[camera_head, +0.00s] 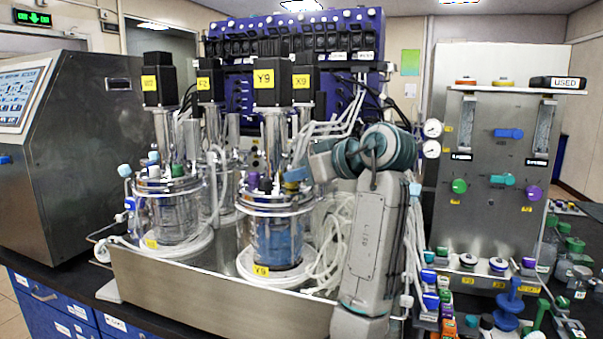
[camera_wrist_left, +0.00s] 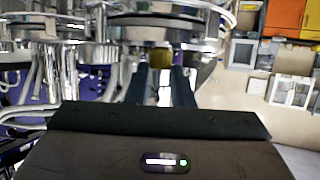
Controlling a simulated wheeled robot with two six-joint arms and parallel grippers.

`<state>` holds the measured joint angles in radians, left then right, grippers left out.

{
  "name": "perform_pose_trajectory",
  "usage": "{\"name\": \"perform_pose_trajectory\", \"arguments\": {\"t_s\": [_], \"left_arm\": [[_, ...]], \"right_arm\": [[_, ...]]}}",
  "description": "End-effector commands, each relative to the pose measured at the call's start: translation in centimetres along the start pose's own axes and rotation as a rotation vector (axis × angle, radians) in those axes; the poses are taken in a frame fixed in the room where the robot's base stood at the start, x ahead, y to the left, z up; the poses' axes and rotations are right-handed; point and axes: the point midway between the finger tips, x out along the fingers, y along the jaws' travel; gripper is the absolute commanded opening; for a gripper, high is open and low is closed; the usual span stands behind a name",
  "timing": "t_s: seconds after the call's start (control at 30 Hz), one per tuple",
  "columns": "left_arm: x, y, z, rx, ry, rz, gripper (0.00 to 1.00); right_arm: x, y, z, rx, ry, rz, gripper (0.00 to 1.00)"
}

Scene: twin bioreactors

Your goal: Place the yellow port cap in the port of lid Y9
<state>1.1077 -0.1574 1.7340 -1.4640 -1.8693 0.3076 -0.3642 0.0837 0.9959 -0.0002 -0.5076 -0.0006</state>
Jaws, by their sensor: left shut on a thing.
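The vessel labelled Y9 stands in the front of the steel tray, with its round metal lid (camera_head: 262,203) on top and a black motor (camera_head: 267,90) above it. My left gripper (camera_head: 291,182) reaches in from the right side of the vessel, at the right part of the lid. In the left wrist view its two dark fingers (camera_wrist_left: 160,85) are shut on the yellow port cap (camera_wrist_left: 159,60). The metal lid ring (camera_wrist_left: 160,30) lies just beyond the cap. The port is hidden, and I cannot tell whether the cap touches it. My right gripper is not in view.
A second vessel (camera_head: 170,215) stands left of Y9, with more behind. Tubes (camera_head: 335,235) hang close to my arm. The steel tray wall (camera_head: 200,300) runs along the front. A steel panel (camera_head: 495,150) with coloured knobs and many small parts are at the right.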

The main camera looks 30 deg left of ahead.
Motion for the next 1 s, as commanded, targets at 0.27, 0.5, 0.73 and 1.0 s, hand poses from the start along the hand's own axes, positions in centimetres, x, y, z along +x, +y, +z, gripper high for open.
{"name": "perform_pose_trajectory", "arguments": {"t_s": [0.27,0.5,0.73,1.0], "left_arm": [[0.1,0.0,0.2,0.000,0.000,0.000,0.43],[0.0,0.0,0.1,0.000,0.000,0.000,0.43],[-2.1,0.1,0.2,-0.001,-0.002,0.004,0.43],[-8.6,0.1,0.2,0.001,-0.002,0.006,0.43]], "right_arm": [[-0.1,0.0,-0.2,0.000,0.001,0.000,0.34],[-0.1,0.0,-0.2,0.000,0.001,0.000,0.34],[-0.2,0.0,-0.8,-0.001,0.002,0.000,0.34],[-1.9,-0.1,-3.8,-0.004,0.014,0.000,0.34]]}}
